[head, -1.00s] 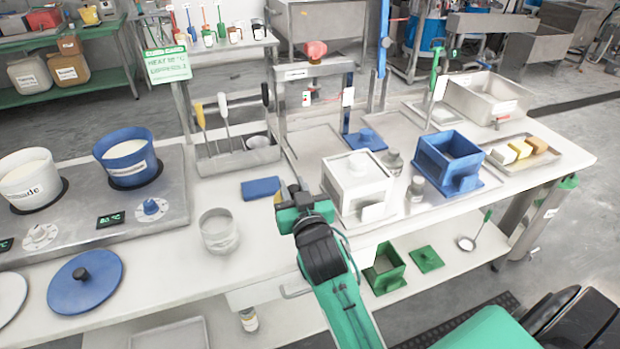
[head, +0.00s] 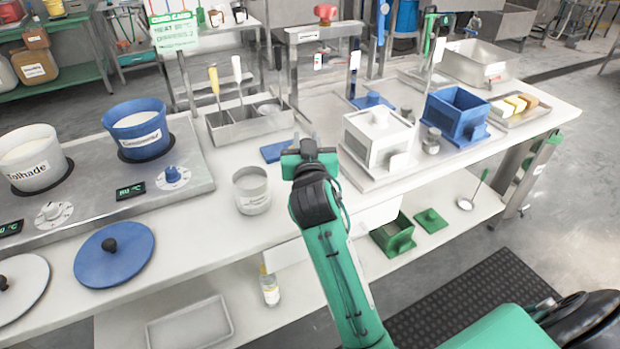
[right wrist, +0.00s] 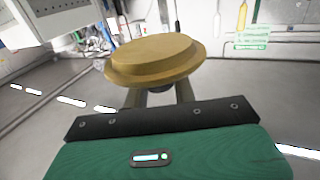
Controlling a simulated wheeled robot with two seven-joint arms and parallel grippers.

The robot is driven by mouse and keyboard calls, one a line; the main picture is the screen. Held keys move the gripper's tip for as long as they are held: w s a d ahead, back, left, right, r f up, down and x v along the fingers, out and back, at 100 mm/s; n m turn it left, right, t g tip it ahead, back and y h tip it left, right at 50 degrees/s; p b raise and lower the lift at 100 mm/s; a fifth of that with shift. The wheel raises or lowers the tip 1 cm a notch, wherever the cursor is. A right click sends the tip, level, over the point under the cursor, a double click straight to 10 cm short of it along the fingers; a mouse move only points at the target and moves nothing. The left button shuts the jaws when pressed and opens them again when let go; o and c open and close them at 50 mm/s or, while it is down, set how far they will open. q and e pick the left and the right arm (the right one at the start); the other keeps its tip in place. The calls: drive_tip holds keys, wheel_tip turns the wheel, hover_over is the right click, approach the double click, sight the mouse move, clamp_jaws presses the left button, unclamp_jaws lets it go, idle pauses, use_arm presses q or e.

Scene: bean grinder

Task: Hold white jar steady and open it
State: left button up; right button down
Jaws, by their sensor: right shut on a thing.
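In the head view the lid is hidden behind the gripper. My left gripper is not in view.
The stove (head: 195,185) with two pots is at the left. A blue pot lid (head: 113,254) lies in front of it.

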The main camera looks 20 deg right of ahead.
wheel_tip(320, 180, down, 8)
drive_tip(key=shift+b, duration=0.5)
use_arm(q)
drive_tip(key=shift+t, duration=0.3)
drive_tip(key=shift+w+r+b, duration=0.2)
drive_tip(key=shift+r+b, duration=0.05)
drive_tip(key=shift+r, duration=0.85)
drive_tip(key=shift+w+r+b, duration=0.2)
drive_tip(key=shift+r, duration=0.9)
use_arm(e)
drive_tip(key=shift+f, duration=2.5)
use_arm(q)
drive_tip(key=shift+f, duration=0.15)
use_arm(e)
drive_tip(key=c, duration=1.6)
unclamp_jaws()
drive_tip(key=shift+f, duration=0.1)
drive_tip(key=o, duration=0.5)
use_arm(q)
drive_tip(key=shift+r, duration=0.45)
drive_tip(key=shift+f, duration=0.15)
use_arm(e)
drive_tip(key=shift+r, duration=0.2)
